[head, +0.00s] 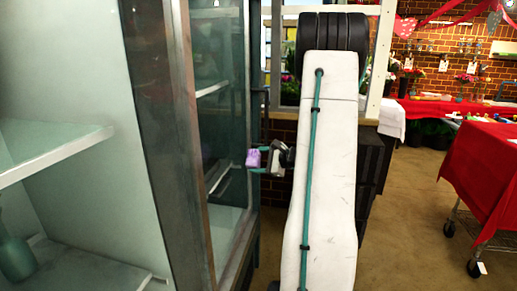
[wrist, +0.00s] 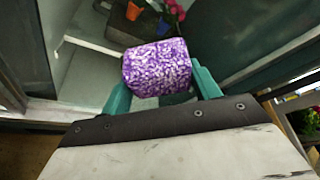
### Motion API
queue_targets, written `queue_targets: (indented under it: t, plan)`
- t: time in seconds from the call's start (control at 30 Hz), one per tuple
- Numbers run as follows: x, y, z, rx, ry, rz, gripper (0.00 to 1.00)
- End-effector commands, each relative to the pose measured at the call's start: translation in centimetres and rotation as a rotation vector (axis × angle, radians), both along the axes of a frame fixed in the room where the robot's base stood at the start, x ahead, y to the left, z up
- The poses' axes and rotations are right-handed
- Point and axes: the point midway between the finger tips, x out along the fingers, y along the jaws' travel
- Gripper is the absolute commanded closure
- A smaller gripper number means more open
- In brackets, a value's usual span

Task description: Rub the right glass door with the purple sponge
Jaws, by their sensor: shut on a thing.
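The purple sponge (head: 253,158) is at my gripper's tip, beside the right part of the glass cabinet in the head view. In the wrist view the sponge (wrist: 157,67) is speckled purple and white and sits between the teal fingers. My gripper (head: 267,160) is shut on it; the gripper (wrist: 163,88) also fills the lower wrist view. The right glass door (head: 222,130) appears as a dark-framed pane left of the sponge in the head view. I cannot tell whether the sponge touches the glass.
Cabinet shelves (head: 50,152) and a teal vase (head: 15,257) show at the left.

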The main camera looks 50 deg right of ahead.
Motion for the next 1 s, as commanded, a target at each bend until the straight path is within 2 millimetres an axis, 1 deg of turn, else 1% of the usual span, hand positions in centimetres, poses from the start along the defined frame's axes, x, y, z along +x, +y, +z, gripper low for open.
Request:
queue_targets:
  t: [0.03,0.1,0.2,0.27,0.7,0.83,1.0]
  plan:
    - [-0.4,1.1,-0.6,0.004,0.000,-0.001,0.57]
    - [-0.8,2.2,-1.3,0.002,0.000,-0.002,0.57]
    - [-1.0,2.9,-2.0,0.001,-0.001,-0.004,0.57]
    - [-0.8,3.1,-2.0,-0.002,-0.002,-0.001,0.57]
    - [3.1,4.7,-2.0,-0.002,0.000,0.004,0.57]
    - [3.9,5.0,-2.0,-0.001,-0.001,0.003,0.57]
    - [4.3,5.2,-2.0,-0.001,-0.002,0.002,0.57]
